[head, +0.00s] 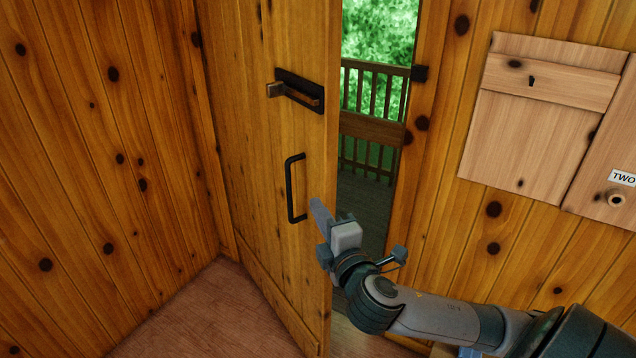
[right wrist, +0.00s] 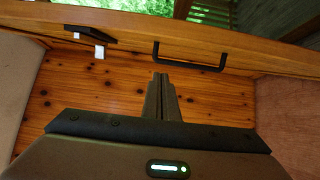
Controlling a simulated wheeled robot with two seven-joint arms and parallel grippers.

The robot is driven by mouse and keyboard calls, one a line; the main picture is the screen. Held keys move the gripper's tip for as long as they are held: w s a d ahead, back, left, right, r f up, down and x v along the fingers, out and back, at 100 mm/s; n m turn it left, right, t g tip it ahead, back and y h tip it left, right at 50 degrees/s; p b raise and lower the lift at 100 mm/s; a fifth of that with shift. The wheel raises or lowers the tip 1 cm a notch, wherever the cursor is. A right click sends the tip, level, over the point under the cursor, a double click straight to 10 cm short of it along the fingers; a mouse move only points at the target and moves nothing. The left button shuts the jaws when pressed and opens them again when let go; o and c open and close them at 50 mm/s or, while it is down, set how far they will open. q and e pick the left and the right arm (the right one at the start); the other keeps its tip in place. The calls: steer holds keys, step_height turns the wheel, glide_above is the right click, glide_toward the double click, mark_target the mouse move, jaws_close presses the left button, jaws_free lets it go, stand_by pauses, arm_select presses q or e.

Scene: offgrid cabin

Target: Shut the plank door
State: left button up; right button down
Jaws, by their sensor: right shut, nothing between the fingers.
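The plank door (head: 262,150) stands ajar, with a gap at its right edge that shows the outside. Its black pull handle (head: 290,190) is on the face towards me, below a dark latch (head: 298,91). In the right wrist view the handle (right wrist: 190,65) lies just beyond the fingertips, a little to the right. My right gripper (head: 316,206) is shut and empty, right of the handle and in front of the door's free edge. I cannot tell whether the fingers touch the door. My left gripper is not in view.
A knotty plank wall (head: 80,170) stands on the left. Right of the gap are the door post (head: 425,140) and light wooden panels (head: 540,125), one with a label "TWO". A railing (head: 372,125) shows outside. The floor (head: 215,315) before the door looks clear.

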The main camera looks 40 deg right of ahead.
mark_target(318, 180)
steer(key=shift+w, duration=0.1)
